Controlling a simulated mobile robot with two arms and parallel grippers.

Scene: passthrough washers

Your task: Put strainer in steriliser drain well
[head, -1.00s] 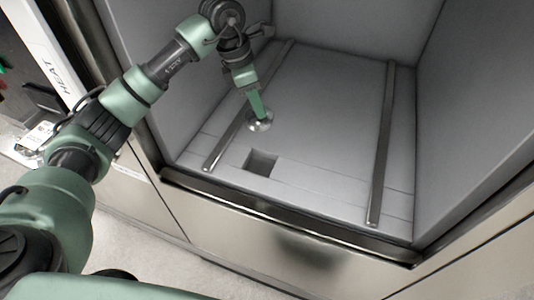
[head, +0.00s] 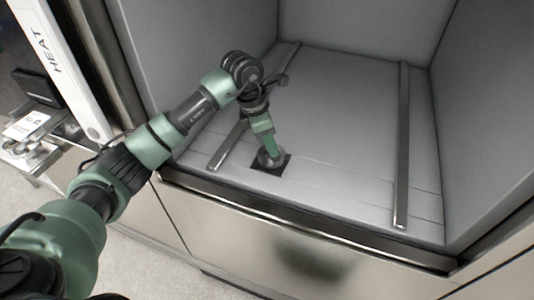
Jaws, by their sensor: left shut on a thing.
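The strainer (head: 266,161) is a small round metal piece at the tip of my left gripper (head: 270,148). My left gripper points down and is shut on it. The drain well (head: 283,168) is a dark square opening in the steriliser floor near the front. The strainer is over the well and covers part of it. I cannot tell whether it is above the opening or partly inside it. My right gripper is not in view.
Two metal rails, a left one (head: 229,146) and a right one (head: 402,150), run front to back on the chamber floor (head: 345,125). The chamber's front sill (head: 300,226) lies nearer me. The floor between the rails is clear.

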